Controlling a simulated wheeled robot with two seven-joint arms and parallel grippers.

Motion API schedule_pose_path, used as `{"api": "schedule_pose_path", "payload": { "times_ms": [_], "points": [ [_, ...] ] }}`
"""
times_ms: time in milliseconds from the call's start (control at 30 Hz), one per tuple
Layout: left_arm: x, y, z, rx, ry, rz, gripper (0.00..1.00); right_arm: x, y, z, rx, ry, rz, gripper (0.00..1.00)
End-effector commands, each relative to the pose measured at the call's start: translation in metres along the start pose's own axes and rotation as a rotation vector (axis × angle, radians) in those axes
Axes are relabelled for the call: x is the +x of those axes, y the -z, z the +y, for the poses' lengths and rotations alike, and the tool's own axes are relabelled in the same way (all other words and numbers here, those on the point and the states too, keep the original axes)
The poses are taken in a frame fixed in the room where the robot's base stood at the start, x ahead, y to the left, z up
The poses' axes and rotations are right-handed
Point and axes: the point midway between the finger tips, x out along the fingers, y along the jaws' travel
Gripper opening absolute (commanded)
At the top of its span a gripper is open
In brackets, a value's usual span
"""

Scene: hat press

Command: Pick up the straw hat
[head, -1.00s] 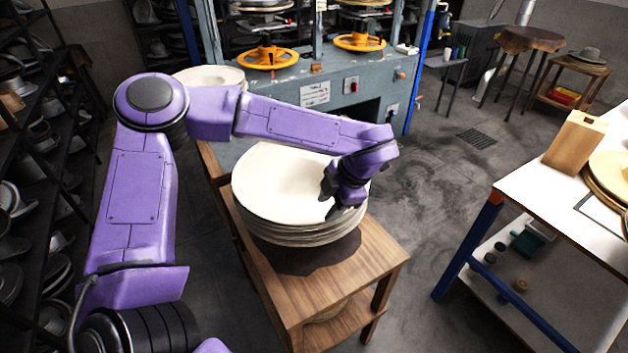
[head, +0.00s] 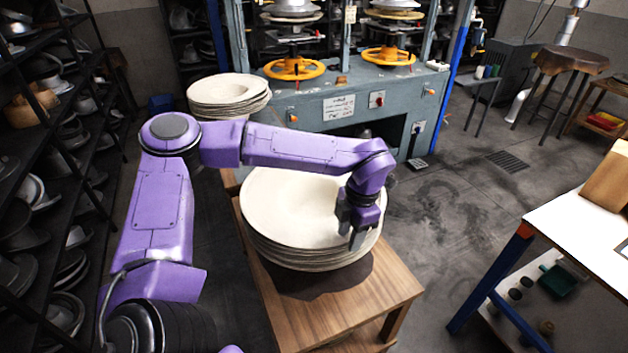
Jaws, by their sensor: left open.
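A stack of cream, wide-brimmed straw hats (head: 290,210) lies on the wooden table, with the pale top hat facing up. My left gripper (head: 356,238) is open, its fingers pointing down at the right front part of the brim. The arm and gripper hide part of the stack's back and right side. I cannot tell whether the fingertips touch the brim. My right gripper is not in view.
The wooden table (head: 395,285) has bare room in front of the stack. A second hat stack (head: 228,90) stands behind on the left. A blue-grey press with yellow handwheels (head: 388,56) stands at the back. A white workbench (head: 570,215) is at right, dark shelves at left.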

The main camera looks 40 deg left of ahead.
Motion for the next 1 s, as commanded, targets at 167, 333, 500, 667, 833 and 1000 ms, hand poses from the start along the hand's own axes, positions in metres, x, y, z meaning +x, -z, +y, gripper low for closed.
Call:
{"api": "schedule_pose_path", "payload": {
  "times_ms": [167,333,500,667,833,1000],
  "points": [
    [0.004,0.000,0.000,0.000,0.000,-0.002,0.42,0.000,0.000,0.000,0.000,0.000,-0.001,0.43],
    [0.004,0.000,0.001,-0.001,0.000,-0.002,0.09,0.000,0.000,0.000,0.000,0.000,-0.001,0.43],
    [0.004,0.000,0.001,-0.001,-0.001,-0.002,0.00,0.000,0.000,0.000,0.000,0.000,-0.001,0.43],
    [0.003,0.001,0.001,-0.002,-0.001,-0.002,0.00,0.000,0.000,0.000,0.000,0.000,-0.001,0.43],
    [-0.005,0.001,0.001,-0.003,-0.002,-0.004,0.00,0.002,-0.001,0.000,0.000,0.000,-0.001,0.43],
    [-0.037,0.004,0.001,-0.003,-0.004,-0.008,0.00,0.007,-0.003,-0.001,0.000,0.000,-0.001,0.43]
  ]
}}
